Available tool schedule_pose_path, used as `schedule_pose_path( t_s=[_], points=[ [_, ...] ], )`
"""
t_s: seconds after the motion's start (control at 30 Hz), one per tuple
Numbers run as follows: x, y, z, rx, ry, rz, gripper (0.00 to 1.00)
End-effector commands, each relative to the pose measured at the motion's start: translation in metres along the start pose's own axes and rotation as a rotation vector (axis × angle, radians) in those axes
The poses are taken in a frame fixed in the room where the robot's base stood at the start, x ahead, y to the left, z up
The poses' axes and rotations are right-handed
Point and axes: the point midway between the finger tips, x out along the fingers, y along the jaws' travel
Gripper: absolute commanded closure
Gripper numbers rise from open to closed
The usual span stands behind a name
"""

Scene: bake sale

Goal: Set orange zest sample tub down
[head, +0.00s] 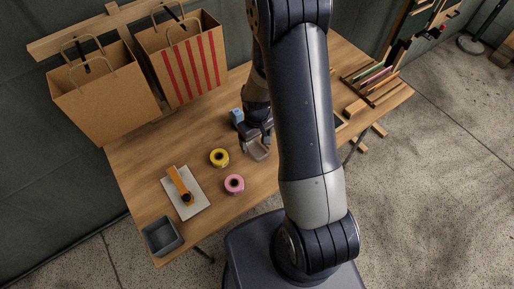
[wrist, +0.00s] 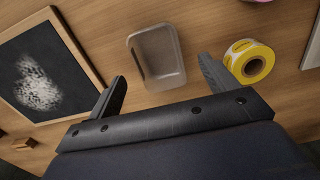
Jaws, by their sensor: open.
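A small translucent, pale tub (wrist: 157,55) with a rounded rectangular rim stands on the wooden table (wrist: 105,22). It looks empty, and no label can be read. In the head view the tub (head: 259,151) is just in front of my gripper (head: 256,141). In the wrist view my gripper (wrist: 163,76) is open, with one dark finger to the left of the tub and one to the right. The near part of the tub reaches between the fingertips. I cannot tell whether either finger touches it.
A yellow label roll (head: 219,157) is close by, with a pink roll (head: 234,184) nearer the front edge. A framed chalkboard (wrist: 40,80) lies left of the tub in the wrist view. A blue item (head: 236,115) is behind my gripper. A grey bin (head: 161,236) sits at the corner.

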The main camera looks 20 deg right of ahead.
Motion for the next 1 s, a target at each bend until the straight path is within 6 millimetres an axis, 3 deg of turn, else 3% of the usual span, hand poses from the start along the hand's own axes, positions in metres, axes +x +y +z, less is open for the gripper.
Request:
schedule_pose_path(
  t_s=[0.3,0.63,1.0],
  points=[
    [0.031,0.001,0.000,0.001,-0.002,0.000,0.19],
    [0.035,0.001,0.000,0.001,-0.001,0.000,0.20],
    [0.034,0.001,0.000,0.001,-0.001,0.000,0.50]
  ],
)
